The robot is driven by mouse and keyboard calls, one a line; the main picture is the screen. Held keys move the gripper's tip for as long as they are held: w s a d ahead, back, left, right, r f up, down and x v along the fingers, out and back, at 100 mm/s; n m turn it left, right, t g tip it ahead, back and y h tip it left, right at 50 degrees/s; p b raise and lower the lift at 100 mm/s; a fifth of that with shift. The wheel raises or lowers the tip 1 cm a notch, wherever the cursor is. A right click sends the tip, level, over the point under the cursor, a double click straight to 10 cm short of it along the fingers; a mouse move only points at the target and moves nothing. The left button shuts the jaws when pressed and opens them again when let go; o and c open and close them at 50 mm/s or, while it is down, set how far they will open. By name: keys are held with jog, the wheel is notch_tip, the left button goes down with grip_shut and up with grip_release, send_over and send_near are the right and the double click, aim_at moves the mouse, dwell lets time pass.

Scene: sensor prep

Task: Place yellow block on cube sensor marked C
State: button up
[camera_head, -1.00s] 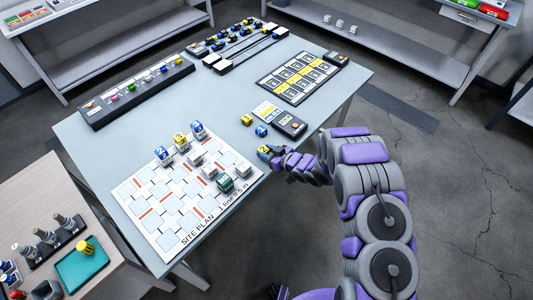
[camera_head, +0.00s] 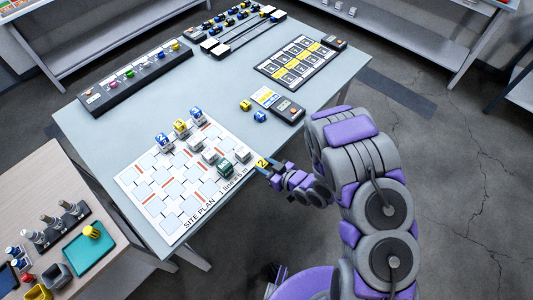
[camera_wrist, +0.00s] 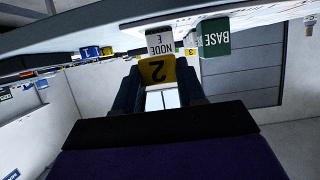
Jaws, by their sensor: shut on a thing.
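My gripper (camera_head: 268,168) is shut on a yellow block marked 2 (camera_head: 262,162), near the right corner of the site plan (camera_head: 152,205). In the wrist view the yellow block (camera_wrist: 157,70) sits between the fingers, its 2 upside down. White sensor cubes stand on the plan, among them a left one (camera_head: 195,144), a middle one (camera_head: 209,155) and one closest to my gripper (camera_head: 242,155). Their letters are too small in the head view. In the wrist view, a white node cube (camera_wrist: 161,43) behind the block has a mark that looks like E.
A green BASE block (camera_head: 225,167) stands near the plan's lower right. Blue blocks (camera_head: 162,139) (camera_head: 196,113) and a yellow block (camera_head: 180,126) line the plan's upper side. Another yellow block (camera_head: 245,105) and a blue block (camera_head: 260,117) lie near a meter (camera_head: 286,110).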

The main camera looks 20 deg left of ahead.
jog(key=shift+s+d+r, duration=0.1)
jog(key=shift+s, duration=0.25)
jog(key=shift+w, duration=0.1)
